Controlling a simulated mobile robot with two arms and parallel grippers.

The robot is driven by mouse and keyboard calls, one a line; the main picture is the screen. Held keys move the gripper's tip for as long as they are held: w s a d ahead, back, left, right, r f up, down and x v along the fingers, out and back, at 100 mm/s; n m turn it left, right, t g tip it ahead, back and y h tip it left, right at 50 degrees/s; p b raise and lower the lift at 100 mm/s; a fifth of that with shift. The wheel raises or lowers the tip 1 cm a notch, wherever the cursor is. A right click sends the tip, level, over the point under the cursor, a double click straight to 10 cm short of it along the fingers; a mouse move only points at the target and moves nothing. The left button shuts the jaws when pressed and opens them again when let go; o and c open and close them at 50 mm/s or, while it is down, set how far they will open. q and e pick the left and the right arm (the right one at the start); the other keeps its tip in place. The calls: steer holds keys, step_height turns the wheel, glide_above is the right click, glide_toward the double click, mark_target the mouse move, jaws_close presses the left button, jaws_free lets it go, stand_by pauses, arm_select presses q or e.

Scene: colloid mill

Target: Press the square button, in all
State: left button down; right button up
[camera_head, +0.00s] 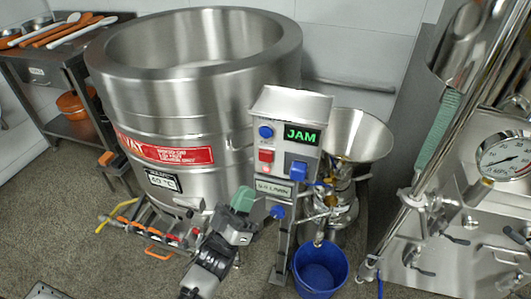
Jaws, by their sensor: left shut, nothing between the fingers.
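The control box (288,150) stands on a post in the middle of the head view, tilted slightly. On its front are a round blue button (265,132), a square-looking red button (266,155) below it, a display (302,136) reading JAM in green, and a blue knob (298,174). My left gripper (244,199), dark with green on its fingers, is shut and empty. In the picture it sits below and left of the red button, apart from it. My right gripper is out of view.
A large steel vessel (190,105) stands behind and left of the box. A steel hopper (358,135) and a blue bucket (320,268) are at its right. A pressure gauge (505,157) and pipework fill the right side. A side table (40,72) holds utensils at upper left.

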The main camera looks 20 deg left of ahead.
mark_target(266, 156)
arm_select(q)
steer(key=shift+r, duration=0.1)
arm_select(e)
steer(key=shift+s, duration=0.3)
arm_select(q)
steer(key=w+b, duration=0.3)
steer(key=w, duration=0.5)
steer(key=shift+w+d+b, duration=0.15)
steer(key=shift+w+b, duration=0.2)
steer(key=shift+b, duration=0.05)
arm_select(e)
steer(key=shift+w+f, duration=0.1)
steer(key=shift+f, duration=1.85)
arm_select(q)
steer(key=shift+w, duration=0.15)
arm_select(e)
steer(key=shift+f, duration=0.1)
arm_select(q)
steer(key=shift+w, duration=0.25)
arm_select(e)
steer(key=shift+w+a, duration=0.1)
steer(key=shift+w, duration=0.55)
arm_select(q)
steer(key=shift+w, duration=0.1)
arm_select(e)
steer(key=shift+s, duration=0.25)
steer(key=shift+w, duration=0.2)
